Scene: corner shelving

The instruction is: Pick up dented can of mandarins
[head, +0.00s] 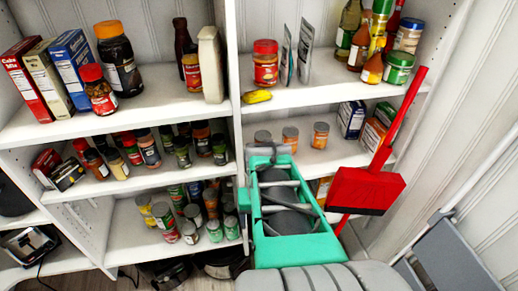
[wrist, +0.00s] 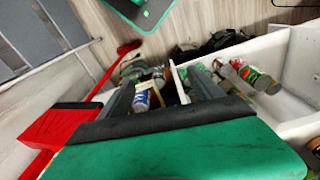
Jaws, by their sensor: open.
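Small cans with orange labels stand on the right middle shelf in the head view: one orange can (head: 290,138) and another orange can (head: 320,134), with a darker can (head: 262,138) to their left. I cannot tell which is the dented can of mandarins; no label or dent is readable. My gripper (head: 268,154) is at the front of this shelf, close to the cans, its tips partly hard to make out. In the wrist view my gripper (wrist: 165,85) has its grey fingers apart, with a white-and-blue can (wrist: 141,97) showing beyond, between them.
A red dustpan (head: 365,190) with a long handle leans right of my arm, against the shelves. A yellow item (head: 256,97) lies on the shelf edge above. Boxes (head: 375,132) stand right of the orange cans. Many cans (head: 190,220) crowd the lower left shelf.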

